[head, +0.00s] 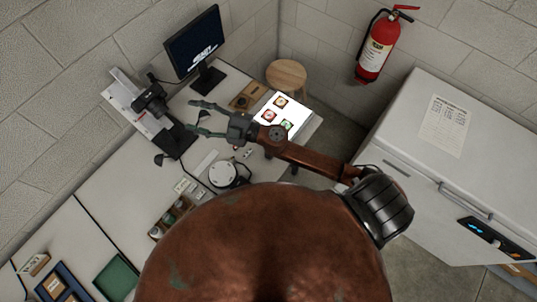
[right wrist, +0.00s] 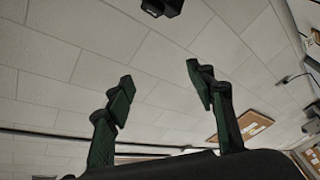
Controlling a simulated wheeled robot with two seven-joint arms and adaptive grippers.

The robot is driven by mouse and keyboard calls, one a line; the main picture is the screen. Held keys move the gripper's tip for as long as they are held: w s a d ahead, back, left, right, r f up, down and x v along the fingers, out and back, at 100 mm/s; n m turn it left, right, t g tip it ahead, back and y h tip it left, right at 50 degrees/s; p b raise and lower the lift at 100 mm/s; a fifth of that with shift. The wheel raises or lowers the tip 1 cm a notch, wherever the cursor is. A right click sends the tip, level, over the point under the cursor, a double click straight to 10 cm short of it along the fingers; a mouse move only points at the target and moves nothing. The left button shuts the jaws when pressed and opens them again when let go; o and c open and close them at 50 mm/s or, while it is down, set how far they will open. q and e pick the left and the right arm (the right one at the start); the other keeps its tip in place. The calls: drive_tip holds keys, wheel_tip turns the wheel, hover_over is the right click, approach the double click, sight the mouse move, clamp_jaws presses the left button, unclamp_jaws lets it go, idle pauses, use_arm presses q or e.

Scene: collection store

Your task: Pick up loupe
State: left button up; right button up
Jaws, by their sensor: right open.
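I cannot make out the loupe for certain. A small dark object (head: 160,158) lies on the white worktop left of the black stand base, too small to identify. My right gripper (head: 197,117) is open and empty, reaching over the worktop between the monitor and the camera stand. In the right wrist view its two green fingers (right wrist: 160,80) are spread with nothing between them. My left gripper is not in view.
A monitor (head: 194,42) stands behind the gripper, and a camera stand (head: 176,140) to its left. A bright light panel (head: 296,116) with small colourful items lies right. A round white device (head: 223,173) sits nearer. A white cabinet (head: 440,150) stands far right.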

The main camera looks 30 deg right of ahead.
drive_tip(key=s+a+f+n+g+y, duration=0.1)
drive_tip(key=s+a+f+n+g, duration=0.3)
drive_tip(key=a+n+g, duration=0.1)
drive_tip(key=s+d+f+n+g+h, duration=0.1)
drive_tip(key=s+f+n+g+h, duration=0.15)
drive_tip(key=f, duration=0.35)
drive_tip(key=s+d+f+n+g+h, duration=0.1)
drive_tip(key=s+f+n+g, duration=0.1)
drive_tip(key=f+g, duration=0.3)
drive_tip(key=d+f+h, duration=0.3)
drive_tip(key=d+f, duration=0.1)
drive_tip(key=d, duration=0.4)
drive_tip(key=d+f+g+h, duration=0.1)
drive_tip(key=d+f+h, duration=0.3)
drive_tip(key=d, duration=0.4)
drive_tip(key=d+f+h, duration=0.4)
drive_tip(key=d+f, duration=0.1)
drive_tip(key=d, duration=0.4)
drive_tip(key=shift+w+m, duration=0.35)
drive_tip(key=shift+w, duration=0.05)
drive_tip(key=f, duration=0.2)
drive_tip(key=f+p, duration=0.1)
drive_tip(key=f, duration=0.4)
drive_tip(key=shift+s+a+f, duration=0.2)
drive_tip(key=shift+s, duration=0.1)
drive_tip(key=shift+c, duration=0.3)
